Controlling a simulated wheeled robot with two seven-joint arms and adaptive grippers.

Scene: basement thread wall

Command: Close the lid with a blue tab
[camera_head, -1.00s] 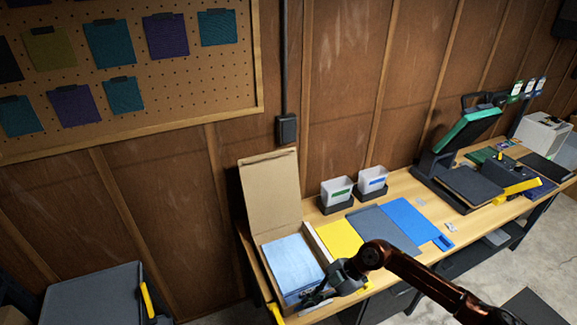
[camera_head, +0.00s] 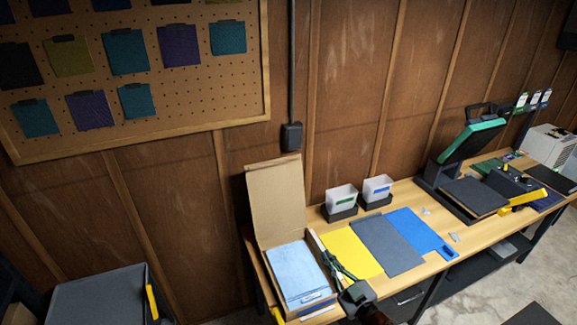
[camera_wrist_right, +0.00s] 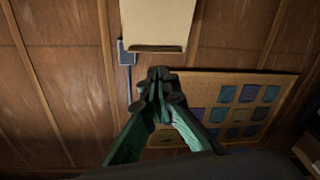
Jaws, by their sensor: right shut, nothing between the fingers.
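An open cardboard box (camera_head: 316,302) stands at the left end of the bench, with folded light-blue cloth (camera_head: 293,271) inside. Its brown lid (camera_head: 277,202) stands up at the back, leaning toward the wall. The lid also shows at the top of the right wrist view (camera_wrist_right: 158,22). A small blue mark shows on the box's front; I cannot make out a blue tab on the lid. My right gripper (camera_head: 328,255) is shut and empty, at the box's right side, beside the yellow sheet. In the wrist view its fingertips (camera_wrist_right: 160,78) point toward the lid, apart from it. My left gripper is out of view.
Two white bins (camera_head: 341,198) with green and blue labels stand behind yellow (camera_head: 350,250), grey and blue sheets (camera_head: 420,232). A press with a raised green plate (camera_head: 472,137) stands farther right. A dark-topped case with a yellow handle (camera_head: 98,297) is at lower left.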

